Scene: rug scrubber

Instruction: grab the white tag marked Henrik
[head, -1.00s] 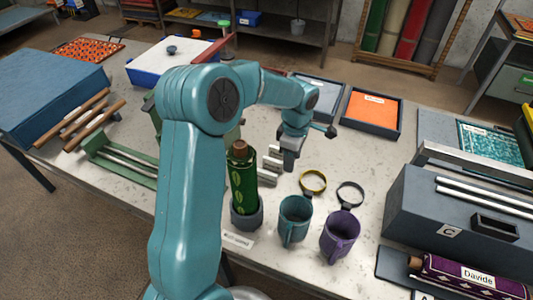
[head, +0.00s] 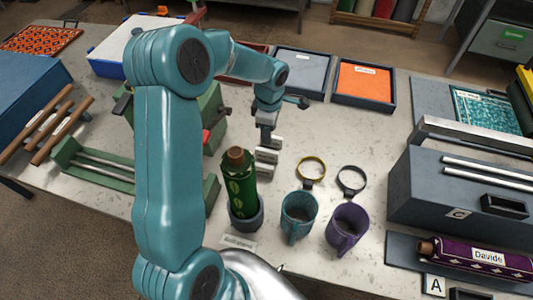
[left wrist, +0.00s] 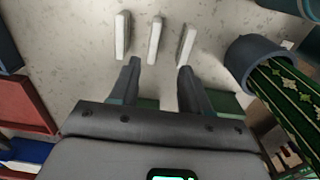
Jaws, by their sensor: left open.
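My right gripper is not in view.
A green patterned roll (head: 240,185) stands in a grey cup close to the tags. A teal mug (head: 299,216) and a purple mug (head: 347,228) stand to the right. A green stand (head: 95,165) lies left, trays (head: 363,86) behind.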

